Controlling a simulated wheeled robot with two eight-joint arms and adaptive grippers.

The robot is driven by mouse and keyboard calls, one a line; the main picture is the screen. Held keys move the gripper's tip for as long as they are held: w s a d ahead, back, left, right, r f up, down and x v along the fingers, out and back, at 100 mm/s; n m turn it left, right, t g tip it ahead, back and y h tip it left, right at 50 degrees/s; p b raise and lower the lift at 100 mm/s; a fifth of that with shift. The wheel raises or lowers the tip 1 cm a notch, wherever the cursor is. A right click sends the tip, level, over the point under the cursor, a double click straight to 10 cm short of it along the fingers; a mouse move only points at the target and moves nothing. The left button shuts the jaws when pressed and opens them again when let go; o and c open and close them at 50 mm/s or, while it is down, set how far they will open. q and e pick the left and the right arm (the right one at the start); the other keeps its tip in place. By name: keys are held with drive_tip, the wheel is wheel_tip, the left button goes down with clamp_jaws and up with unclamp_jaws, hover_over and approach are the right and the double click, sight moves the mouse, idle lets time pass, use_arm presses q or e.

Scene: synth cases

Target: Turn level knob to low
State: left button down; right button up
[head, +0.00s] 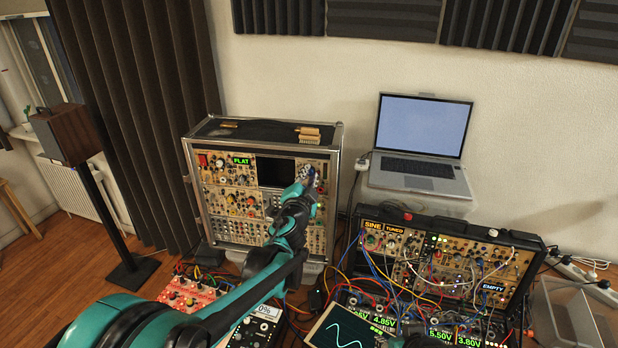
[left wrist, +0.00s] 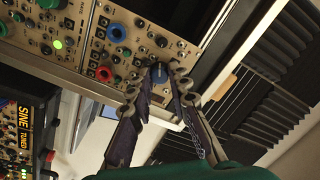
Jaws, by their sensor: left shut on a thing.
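The tall case of synth modules (head: 262,200) stands against the wall in the head view. My left gripper (head: 306,176) reaches to the upper right of its front panel and hides part of it.
A red knob (left wrist: 116,32) and a larger blue knob (left wrist: 139,23) sit near the held knob. A lower case with patch cables (head: 450,262) and a laptop (head: 420,140) are to the right. Cabled modules (head: 185,293) fill the front.

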use_arm(q)
drive_tip(key=n, duration=0.3)
drive_tip(key=shift+f, duration=0.1)
drive_tip(key=shift+n, duration=0.4)
drive_tip(key=c, duration=1.4)
unclamp_jaws()
drive_tip(key=s, duration=0.4)
drive_tip(key=s+a, duration=0.1)
drive_tip(key=s, duration=0.3)
drive_tip(key=s+a, duration=0.1)
drive_tip(key=s, duration=0.3)
drive_tip(key=shift+a, duration=0.25)
drive_tip(key=shift+w, duration=0.1)
